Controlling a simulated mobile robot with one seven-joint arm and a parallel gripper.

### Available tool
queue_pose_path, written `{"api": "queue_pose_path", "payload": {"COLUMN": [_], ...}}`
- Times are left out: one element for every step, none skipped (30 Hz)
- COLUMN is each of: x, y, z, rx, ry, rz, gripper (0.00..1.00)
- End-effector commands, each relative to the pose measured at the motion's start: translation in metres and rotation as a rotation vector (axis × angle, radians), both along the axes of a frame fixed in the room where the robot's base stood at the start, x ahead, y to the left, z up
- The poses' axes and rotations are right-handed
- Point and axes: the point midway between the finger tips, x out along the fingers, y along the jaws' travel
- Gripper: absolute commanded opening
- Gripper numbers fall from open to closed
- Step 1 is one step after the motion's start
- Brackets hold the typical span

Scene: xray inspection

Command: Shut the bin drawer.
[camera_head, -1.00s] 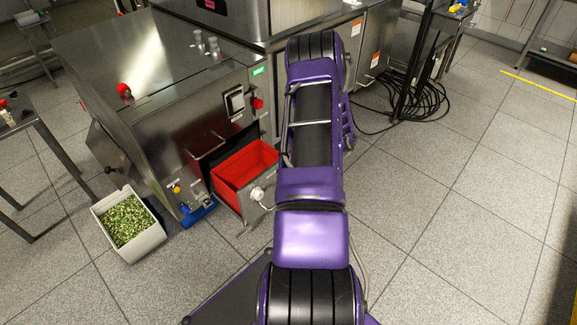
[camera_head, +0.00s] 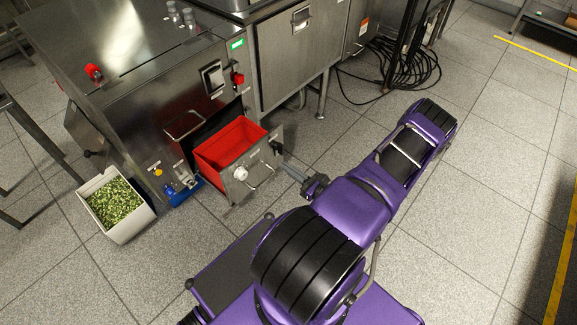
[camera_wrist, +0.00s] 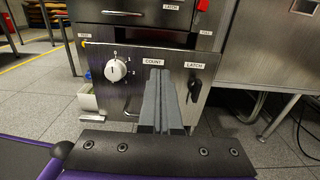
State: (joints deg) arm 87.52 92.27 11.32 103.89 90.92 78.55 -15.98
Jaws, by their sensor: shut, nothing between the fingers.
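The bin drawer (camera_head: 252,176) stands pulled out of the steel machine. Its red bin (camera_head: 226,146) shows empty behind a steel front panel. The panel carries a white knob (camera_wrist: 116,70), a black latch handle (camera_wrist: 194,88) and a bar handle (camera_head: 262,180). My gripper (camera_head: 284,164) is at the right part of the drawer front. In the wrist view its two grey fingers (camera_wrist: 165,74) are side by side, shut and empty, between the COUNT and LATCH labels. I cannot tell whether the fingertips touch the panel.
A white bin of green bits (camera_head: 115,206) stands on the floor left of the drawer. Steel cabinets (camera_head: 300,50) and a coil of black cable (camera_head: 400,68) are behind my arm. A steel table frame (camera_head: 35,145) is at the left. The floor on the right is clear.

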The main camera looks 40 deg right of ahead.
Motion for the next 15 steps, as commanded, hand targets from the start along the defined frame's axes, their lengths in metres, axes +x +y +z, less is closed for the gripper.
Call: {"api": "queue_pose_path", "payload": {"x": [0.012, 0.019, 0.028, 0.034, 0.041, 0.049, 0.056, 0.061, 0.069, 0.074, 0.079, 0.085, 0.089, 0.092, 0.096], "y": [0.002, 0.002, 0.003, 0.004, 0.004, 0.005, 0.006, 0.006, 0.007, 0.007, 0.007, 0.007, 0.008, 0.008, 0.008], "z": [0.001, 0.001, 0.000, 0.001, 0.001, 0.000, 0.000, 0.000, 0.000, 0.000, 0.000, 0.000, 0.000, 0.000, 0.000], "rx": [-0.001, -0.001, -0.002, -0.002, -0.001, -0.001, -0.001, -0.001, -0.001, -0.001, -0.001, -0.002, -0.002, -0.003, -0.003], "ry": [-0.002, -0.003, -0.001, -0.002, -0.002, -0.001, -0.001, -0.001, -0.001, -0.001, 0.000, 0.000, 0.000, 0.000, -0.001], "rz": [0.004, 0.004, 0.004, 0.005, 0.004, 0.005, 0.005, 0.004, 0.004, 0.005, 0.004, 0.004, 0.004, 0.004, 0.004], "gripper": [0.00, 0.00, 0.00, 0.00, 0.00, 0.00, 0.00, 0.00, 0.00, 0.00, 0.00, 0.00, 0.00, 0.00, 0.00]}}
